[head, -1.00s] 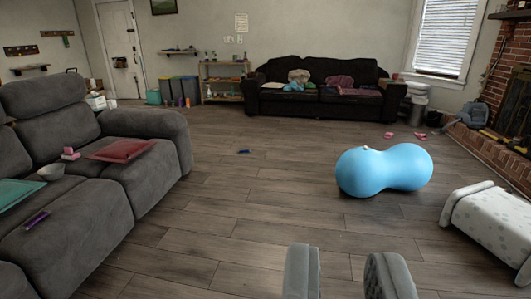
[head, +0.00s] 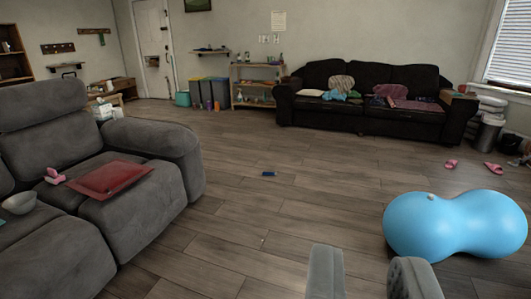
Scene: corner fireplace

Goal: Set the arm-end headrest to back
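The grey sofa (head: 150,209) stands at the left, its padded arm (head: 156,136) facing the open floor. The headrest (head: 40,97) at the arm end is the upper cushion of the backrest, above a seam. It looks roughly upright, but I cannot tell its exact tilt. The rest of the sofa is cut off by the left edge. My gripper (head: 366,262) is at the bottom, right of centre. Its two grey fingers are apart with nothing between them, and it is well away from the headrest.
A red folder-like item (head: 108,180), a pink object (head: 54,176) and a bowl (head: 18,203) lie on the sofa seats. A blue peanut ball (head: 455,225) is on the floor at right. A small blue item (head: 269,173) lies mid-floor. A dark couch (head: 365,103) stands behind.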

